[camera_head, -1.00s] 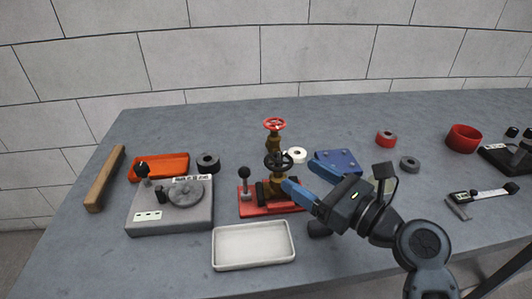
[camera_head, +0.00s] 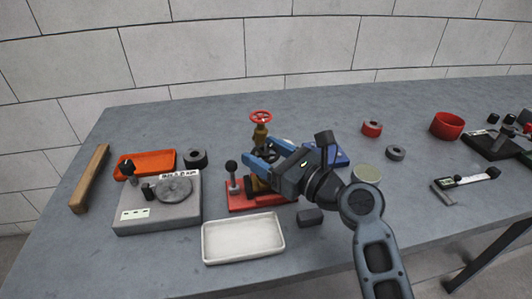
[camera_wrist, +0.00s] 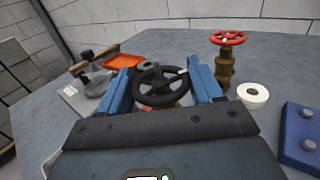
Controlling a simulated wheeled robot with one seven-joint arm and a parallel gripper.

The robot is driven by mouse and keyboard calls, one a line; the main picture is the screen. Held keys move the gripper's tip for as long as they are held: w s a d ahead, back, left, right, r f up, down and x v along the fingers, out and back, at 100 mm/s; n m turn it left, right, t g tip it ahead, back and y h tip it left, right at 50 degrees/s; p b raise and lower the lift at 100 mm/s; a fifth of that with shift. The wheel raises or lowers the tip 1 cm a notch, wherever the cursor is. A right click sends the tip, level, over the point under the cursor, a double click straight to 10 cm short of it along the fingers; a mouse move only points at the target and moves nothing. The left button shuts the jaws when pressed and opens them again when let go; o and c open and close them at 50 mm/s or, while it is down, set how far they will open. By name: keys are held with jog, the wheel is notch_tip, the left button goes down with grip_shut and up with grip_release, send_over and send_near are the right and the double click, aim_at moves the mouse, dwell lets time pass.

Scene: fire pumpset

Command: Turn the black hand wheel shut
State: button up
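The black hand wheel (camera_wrist: 161,88) sits between the two blue fingers of my gripper (camera_wrist: 160,92) in the wrist view. The fingers are apart, one on each side of the wheel. Whether they touch its rim I cannot tell. In the head view my gripper (camera_head: 263,153) reaches in from the right and mostly hides the black wheel. The wheel belongs to a brass valve on a red base (camera_head: 262,199). A red hand wheel (camera_head: 261,117) stands on a brass stem behind it, and it also shows in the wrist view (camera_wrist: 228,38), right of my gripper.
A black-knobbed lever (camera_head: 232,178) stands just left of the valve. A white tray (camera_head: 243,240) lies in front. A grey device (camera_head: 157,205) and an orange tray (camera_head: 146,163) are to the left. A blue block (camera_wrist: 303,137) and white ring (camera_wrist: 253,94) are right of my gripper.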

jog(key=c, duration=0.6)
jog(key=shift+r, duration=0.1)
jog(key=shift+r+m+t+p, duration=0.1)
jog(key=shift+m+t+p, duration=0.2)
jog(key=shift+p, duration=0.5)
